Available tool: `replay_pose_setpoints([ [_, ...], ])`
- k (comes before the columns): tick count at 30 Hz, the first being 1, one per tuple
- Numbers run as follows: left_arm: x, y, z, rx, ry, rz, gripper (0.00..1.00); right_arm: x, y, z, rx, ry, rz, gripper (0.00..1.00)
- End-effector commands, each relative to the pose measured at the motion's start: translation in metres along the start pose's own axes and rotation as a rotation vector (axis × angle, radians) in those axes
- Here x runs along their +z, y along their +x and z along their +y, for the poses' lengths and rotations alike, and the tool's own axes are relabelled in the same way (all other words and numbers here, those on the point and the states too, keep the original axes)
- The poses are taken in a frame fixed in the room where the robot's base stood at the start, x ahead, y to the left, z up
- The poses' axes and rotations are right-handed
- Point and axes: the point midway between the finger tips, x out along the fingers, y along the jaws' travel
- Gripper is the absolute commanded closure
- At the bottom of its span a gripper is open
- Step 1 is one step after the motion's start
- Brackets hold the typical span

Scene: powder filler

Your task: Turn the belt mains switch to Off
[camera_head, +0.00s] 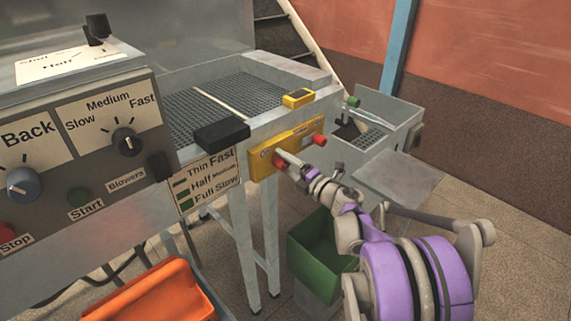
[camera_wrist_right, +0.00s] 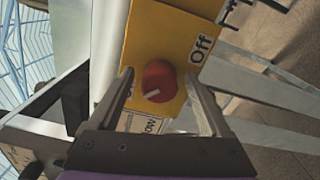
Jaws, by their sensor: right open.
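The belt mains switch is a red knob (camera_wrist_right: 159,80) on a yellow panel (camera_wrist_right: 172,35) on the machine's frame. Its white mark points to the lower left in the right wrist view, away from the word "Off" at the panel's right. A label at the panel's left is mostly hidden by a finger. In the head view the knob (camera_head: 279,160) is at the left end of the yellow panel (camera_head: 262,168). My right gripper (camera_head: 285,159) is open at this knob, its fingers on either side. I cannot tell whether they touch it. My left gripper is not in view.
A second red knob (camera_head: 319,139) sits at the panel's right end. A grey control box (camera_head: 95,150) with dials and buttons stands at the left. A green bin (camera_head: 318,248) is below the panel, and an orange crate (camera_head: 150,292) is at the lower left.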

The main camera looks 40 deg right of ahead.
Motion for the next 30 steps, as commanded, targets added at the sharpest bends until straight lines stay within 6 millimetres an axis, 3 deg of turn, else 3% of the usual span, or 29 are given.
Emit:
replay_pose_setpoints([
  [5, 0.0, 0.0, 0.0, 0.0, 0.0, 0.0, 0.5, 0.001, -0.017, 0.0, -0.001, -0.001, -0.004, 0.19],
  [18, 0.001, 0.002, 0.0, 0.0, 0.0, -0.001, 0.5, 0.001, -0.097, 0.0, -0.001, -0.001, -0.003, 0.19],
  [30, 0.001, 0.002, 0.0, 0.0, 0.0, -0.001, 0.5, 0.0, -0.108, 0.0, 0.0, -0.001, 0.0, 0.19],
])
